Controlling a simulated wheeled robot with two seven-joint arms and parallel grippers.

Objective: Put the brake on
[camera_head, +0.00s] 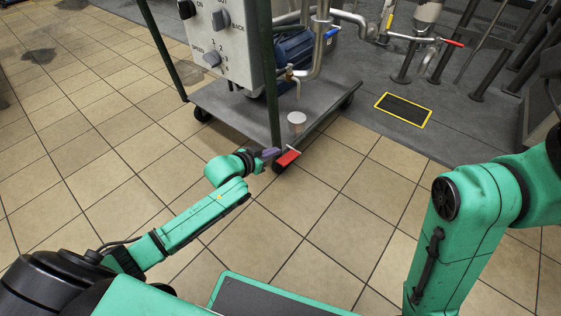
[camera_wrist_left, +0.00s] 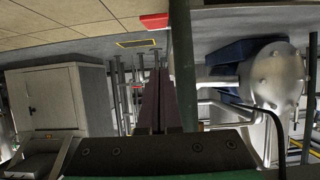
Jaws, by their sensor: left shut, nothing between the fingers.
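A cart (camera_head: 235,118) with a grey deck stands on the tiled floor. A small red brake pedal (camera_head: 288,158) sticks out at its near corner, beside a dark caster wheel (camera_head: 279,168). My left gripper (camera_head: 274,153) is shut and empty, right beside the pedal's left edge; I cannot tell whether they touch. In the left wrist view, which looks upside down, the shut fingers (camera_wrist_left: 161,76) point past the red pedal (camera_wrist_left: 154,21) near the top. My right arm shows at the right, but its gripper is out of view.
A green post (camera_head: 268,85) rises from the deck close to my left gripper. The cart carries a control box (camera_head: 222,45), a blue motor (camera_head: 295,58) and metal pipes. A yellow-edged floor grate (camera_head: 403,109) lies to the right. The tiles before the cart are clear.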

